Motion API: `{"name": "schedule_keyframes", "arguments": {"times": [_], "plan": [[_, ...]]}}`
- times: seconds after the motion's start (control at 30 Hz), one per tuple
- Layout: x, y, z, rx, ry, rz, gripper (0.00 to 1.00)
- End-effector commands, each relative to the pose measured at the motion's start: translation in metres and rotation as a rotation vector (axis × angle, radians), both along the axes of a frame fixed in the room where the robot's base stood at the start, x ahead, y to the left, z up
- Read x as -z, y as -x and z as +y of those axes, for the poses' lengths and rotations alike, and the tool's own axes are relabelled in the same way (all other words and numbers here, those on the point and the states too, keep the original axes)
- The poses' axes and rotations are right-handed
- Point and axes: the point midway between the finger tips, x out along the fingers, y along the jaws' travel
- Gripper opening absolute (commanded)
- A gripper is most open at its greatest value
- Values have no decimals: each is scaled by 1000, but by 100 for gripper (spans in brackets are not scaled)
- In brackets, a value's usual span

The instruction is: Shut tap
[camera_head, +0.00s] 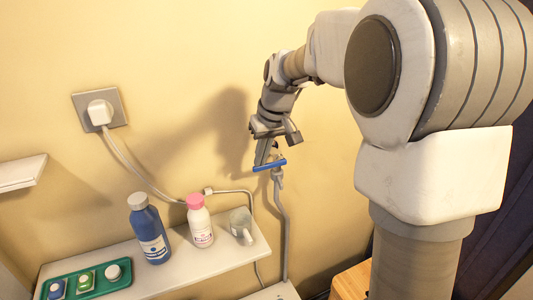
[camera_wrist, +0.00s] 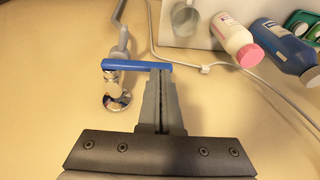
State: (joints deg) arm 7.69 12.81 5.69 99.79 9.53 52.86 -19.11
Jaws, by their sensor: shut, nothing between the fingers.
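The tap is mounted on the yellow wall. Its chrome body (camera_wrist: 114,88) shows in the wrist view, with a blue lever handle (camera_wrist: 135,65) reaching sideways to the right across the line of the grey hose. In the head view the blue handle (camera_head: 270,165) lies nearly level, just below my gripper (camera_head: 263,158). My gripper is shut and empty. In the wrist view its fingertips (camera_wrist: 161,74) are at the right end of the handle; I cannot tell whether they touch it. The chrome body is mostly hidden in the head view.
A grey hose (camera_head: 283,230) runs down from the tap. A white shelf (camera_head: 185,275) at lower left holds a blue bottle (camera_head: 149,230), a white bottle with pink cap (camera_head: 200,222), a mug (camera_head: 241,227) and a green tray (camera_head: 122,281). A plugged socket (camera_head: 119,105) is upper left.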

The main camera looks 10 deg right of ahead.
Motion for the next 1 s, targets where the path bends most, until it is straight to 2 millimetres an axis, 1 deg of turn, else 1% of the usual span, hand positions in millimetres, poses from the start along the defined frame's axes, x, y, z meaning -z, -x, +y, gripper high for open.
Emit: {"name": "schedule_keyframes", "arguments": {"times": [0.37,0.7,0.87,1.0], "plan": [[-2,0,0,0,0,-1,0],[-16,0,0,0,0,-2,0],[-19,0,0,0,0,-2,0],[-30,-1,2,0,1,-3,0]]}}
